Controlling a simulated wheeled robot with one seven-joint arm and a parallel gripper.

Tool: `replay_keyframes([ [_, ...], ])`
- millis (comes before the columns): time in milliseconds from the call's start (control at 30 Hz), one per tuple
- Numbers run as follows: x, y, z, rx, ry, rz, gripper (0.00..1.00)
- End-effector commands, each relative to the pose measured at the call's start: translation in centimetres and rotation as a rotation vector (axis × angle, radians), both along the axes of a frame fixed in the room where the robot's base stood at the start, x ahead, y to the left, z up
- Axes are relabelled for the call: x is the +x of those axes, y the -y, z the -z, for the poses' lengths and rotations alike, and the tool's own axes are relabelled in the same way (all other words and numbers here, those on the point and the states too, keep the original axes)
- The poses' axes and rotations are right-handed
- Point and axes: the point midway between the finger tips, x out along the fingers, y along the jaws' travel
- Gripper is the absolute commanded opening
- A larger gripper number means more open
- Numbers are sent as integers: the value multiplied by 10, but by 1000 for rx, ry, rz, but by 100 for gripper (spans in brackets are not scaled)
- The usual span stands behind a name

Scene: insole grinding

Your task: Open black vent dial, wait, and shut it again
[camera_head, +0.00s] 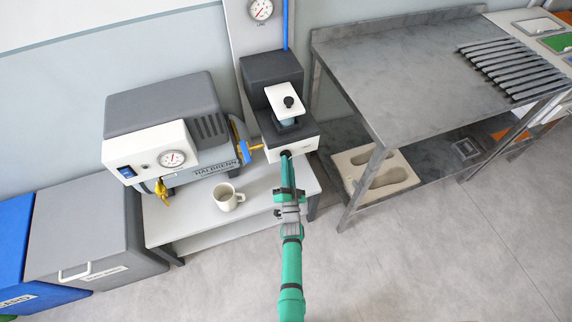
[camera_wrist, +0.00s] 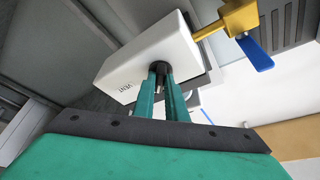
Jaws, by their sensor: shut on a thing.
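The black vent dial (camera_wrist: 161,68) sits on the white front face of a small machine, beside a printed label that seems to read VENT. In the wrist view my gripper (camera_wrist: 164,80) has its two green fingers closed around the dial, one on each side. In the head view my gripper (camera_head: 287,160) reaches the lower front of the white and black machine (camera_head: 292,146). The dial itself is mostly hidden behind the fingers there, so its turn angle cannot be read.
A brass valve with a blue lever (camera_head: 244,151) joins this machine to the grey compressor (camera_head: 165,110) at left. A white mug (camera_head: 227,197) stands on the low bench (camera_head: 180,228). A steel table (camera_head: 385,75) is at right; open floor lies in front.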

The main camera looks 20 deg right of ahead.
Motion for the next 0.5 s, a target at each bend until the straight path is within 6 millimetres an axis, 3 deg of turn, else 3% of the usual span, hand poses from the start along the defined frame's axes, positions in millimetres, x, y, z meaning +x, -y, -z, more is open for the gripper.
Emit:
replay_keyframes([
  [500,1,7,2,-472,16,3,0],
])
